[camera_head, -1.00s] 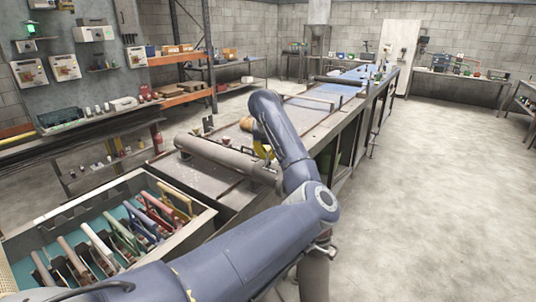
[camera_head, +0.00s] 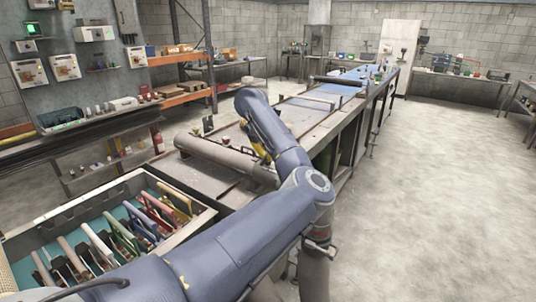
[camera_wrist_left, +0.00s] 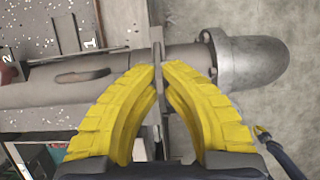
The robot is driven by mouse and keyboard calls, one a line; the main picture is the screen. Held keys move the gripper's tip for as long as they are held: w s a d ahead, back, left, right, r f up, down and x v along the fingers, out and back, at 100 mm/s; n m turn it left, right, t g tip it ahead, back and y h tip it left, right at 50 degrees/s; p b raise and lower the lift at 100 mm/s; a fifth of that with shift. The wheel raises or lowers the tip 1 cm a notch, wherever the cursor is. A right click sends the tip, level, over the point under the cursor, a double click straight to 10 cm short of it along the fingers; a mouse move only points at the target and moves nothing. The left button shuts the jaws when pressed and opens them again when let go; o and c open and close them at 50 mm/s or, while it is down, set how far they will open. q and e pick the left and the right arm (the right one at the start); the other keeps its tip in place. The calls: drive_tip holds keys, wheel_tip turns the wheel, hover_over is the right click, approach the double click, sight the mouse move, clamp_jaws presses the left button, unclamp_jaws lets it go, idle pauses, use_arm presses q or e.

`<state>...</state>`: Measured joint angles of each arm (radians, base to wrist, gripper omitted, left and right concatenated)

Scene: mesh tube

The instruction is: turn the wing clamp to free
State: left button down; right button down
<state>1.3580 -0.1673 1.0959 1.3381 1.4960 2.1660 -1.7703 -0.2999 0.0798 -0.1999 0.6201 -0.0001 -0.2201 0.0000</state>
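In the left wrist view, a thin grey upright plate, apparently the wing of the wing clamp (camera_wrist_left: 157,35), stands across a grey tube (camera_wrist_left: 35,94) beside its rounded metal end fitting (camera_wrist_left: 258,60). The yellow fingers of my left gripper (camera_wrist_left: 160,66) come in from below, one on each side of the plate. Their tips are drawn close and appear to pinch it. In the head view, my left gripper (camera_head: 258,146) shows only as a bit of yellow beside the long grey roller-like tube (camera_head: 212,154); my arm hides the tips and clamp. My right gripper is out of view.
A bin of colored-handled tools (camera_head: 120,235) stands at lower left. A long workbench (camera_head: 310,112) runs away to the back. Shelves (camera_head: 100,115) line the left wall. The concrete floor (camera_head: 430,190) on the right is clear.

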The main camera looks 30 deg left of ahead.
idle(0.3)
use_arm(q)
drive_tip(key=c, duration=1.6)
unclamp_jaws()
drive_tip(key=shift+o, duration=0.2)
drive_tip(key=v, duration=1.2)
